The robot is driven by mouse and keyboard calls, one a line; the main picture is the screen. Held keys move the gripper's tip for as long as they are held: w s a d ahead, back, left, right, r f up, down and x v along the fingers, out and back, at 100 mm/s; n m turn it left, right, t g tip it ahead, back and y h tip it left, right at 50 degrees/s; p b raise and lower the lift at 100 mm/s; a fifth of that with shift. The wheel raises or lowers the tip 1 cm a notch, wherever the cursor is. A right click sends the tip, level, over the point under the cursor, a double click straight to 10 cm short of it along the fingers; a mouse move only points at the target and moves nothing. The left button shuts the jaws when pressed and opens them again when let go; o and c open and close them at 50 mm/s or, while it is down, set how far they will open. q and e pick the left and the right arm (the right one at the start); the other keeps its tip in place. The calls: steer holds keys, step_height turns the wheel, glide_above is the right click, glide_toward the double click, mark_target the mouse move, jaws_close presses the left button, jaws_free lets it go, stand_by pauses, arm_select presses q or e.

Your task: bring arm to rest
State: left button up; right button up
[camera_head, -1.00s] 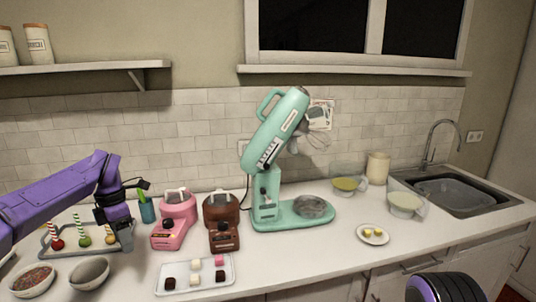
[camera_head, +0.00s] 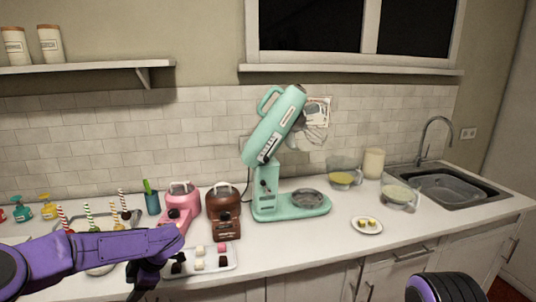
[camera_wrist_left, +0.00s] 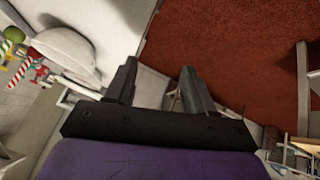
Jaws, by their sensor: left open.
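My left arm (camera_head: 70,252) comes in from the left in the head view, low across the front of the counter. Its gripper (camera_head: 140,286) hangs at the counter's front edge, near the white tray, and is partly cut by the lower frame edge. In the left wrist view the two dark fingers (camera_wrist_left: 160,72) are spread apart with nothing between them. Beyond them show the red floor (camera_wrist_left: 225,50) and the white counter side. Of my right arm only a dark, purple-ringed part (camera_head: 445,287) shows at the bottom right; its gripper is out of view.
The tray (camera_head: 224,263) of small cubes lies beside the left gripper. Behind stand a pink machine (camera_head: 177,208), a brown machine (camera_head: 223,212) and a mint mixer (camera_head: 268,185). A small plate (camera_head: 367,226) and the sink (camera_head: 450,188) are to the right. The counter's front middle is clear.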

arm_select(q)
steer(key=s+d+f+m+t, duration=0.2)
steer(key=s+f+m+t, duration=0.1)
steer(key=s+f+m, duration=0.5)
steer(key=s+d+f+m+t, duration=0.35)
steer(key=s+f, duration=0.25)
steer(key=f, duration=0.4)
steer(key=s+f+m+g+h, duration=0.1)
steer(key=s+f+m+h, duration=0.15)
steer(key=s, duration=0.85)
steer(key=s+f+m+g+h, duration=0.2)
steer(key=s+m, duration=0.1)
steer(key=s, duration=0.8)
steer(key=shift+t+y, duration=0.25)
steer(key=f+b, duration=0.5)
steer(key=shift+s+d, duration=0.25)
steer(key=shift+d, duration=0.1)
steer(key=shift+w, duration=0.1)
